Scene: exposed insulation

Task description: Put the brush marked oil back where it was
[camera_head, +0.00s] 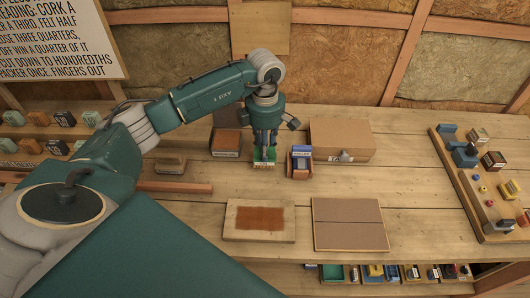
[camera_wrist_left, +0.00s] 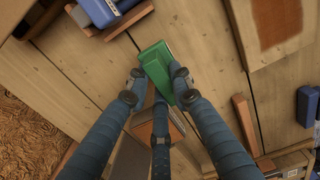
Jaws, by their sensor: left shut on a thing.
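My left gripper (camera_head: 264,152) points down over the middle of the workbench. It is shut on a green brush (camera_head: 264,164), which has a pale lower edge in the head view. The wrist view shows the green brush (camera_wrist_left: 158,68) between the fingers of my left gripper (camera_wrist_left: 157,88). I cannot read an "oil" mark on it, and I cannot tell whether it touches the bench. A brown block with a label (camera_head: 226,143) stands just left of the gripper. A wooden holder with a blue, labelled item (camera_head: 300,160) stands just right. My right gripper is not in view.
A cardboard box (camera_head: 342,139) stands behind right. A board with a brown patch (camera_head: 259,234) and a cardboard panel (camera_head: 350,240) lie in front. A wooden-backed brush (camera_head: 171,166) lies left. A tray of small parts (camera_head: 490,228) is far right. Bare bench shows between them.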

